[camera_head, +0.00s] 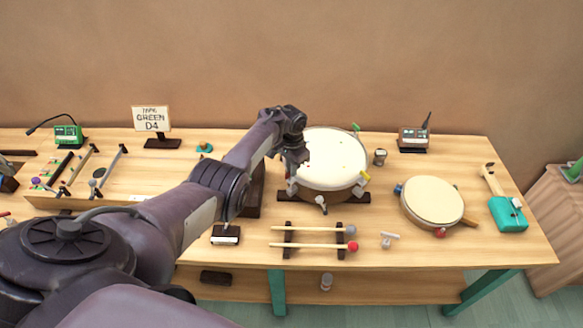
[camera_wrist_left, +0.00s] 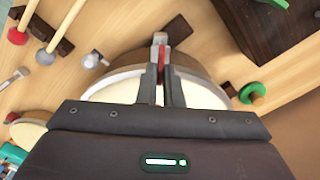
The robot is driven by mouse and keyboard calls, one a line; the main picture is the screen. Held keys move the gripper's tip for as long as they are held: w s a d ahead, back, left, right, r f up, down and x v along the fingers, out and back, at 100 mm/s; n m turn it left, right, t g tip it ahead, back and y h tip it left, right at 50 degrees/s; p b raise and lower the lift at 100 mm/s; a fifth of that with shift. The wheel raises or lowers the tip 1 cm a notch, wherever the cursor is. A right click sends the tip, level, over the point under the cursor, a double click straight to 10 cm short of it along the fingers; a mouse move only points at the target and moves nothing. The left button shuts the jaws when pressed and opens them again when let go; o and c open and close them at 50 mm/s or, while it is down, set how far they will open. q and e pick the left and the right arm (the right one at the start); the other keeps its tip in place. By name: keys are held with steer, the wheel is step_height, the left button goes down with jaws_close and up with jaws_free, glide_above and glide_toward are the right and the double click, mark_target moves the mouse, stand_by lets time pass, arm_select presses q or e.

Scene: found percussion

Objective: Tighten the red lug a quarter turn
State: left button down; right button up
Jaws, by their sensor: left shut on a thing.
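The drum (camera_head: 335,155) with a pale head and wooden shell stands on a dark stand at the table's middle. It also shows in the left wrist view (camera_wrist_left: 125,92), partly covered by my gripper. My left gripper (camera_head: 295,168) is at the drum's left rim. In the left wrist view its two fingers (camera_wrist_left: 161,78) are shut around the red lug (camera_wrist_left: 163,58) at the rim. The lug's lower part is hidden between the fingers. A yellow lug (camera_head: 364,177), a white lug (camera_head: 321,203) and a green lug (camera_head: 356,128) show around the rim. My right gripper is not in view.
Two mallets (camera_head: 310,245) lie on a dark rack in front of the drum. A smaller drum (camera_head: 432,201), a T-shaped key (camera_head: 389,239) and a green-ended tool (camera_head: 508,214) are on the right. A sign (camera_head: 152,119) stands at the back left. A dark block (camera_wrist_left: 268,30) is near the gripper.

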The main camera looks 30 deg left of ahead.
arm_select(q)
steer(key=shift+m, duration=0.9)
steer(key=c, duration=1.6)
jaws_free()
step_height(320, 180, up, 8)
steer(key=shift+f+p, duration=0.1)
steer(key=shift+p, duration=0.35)
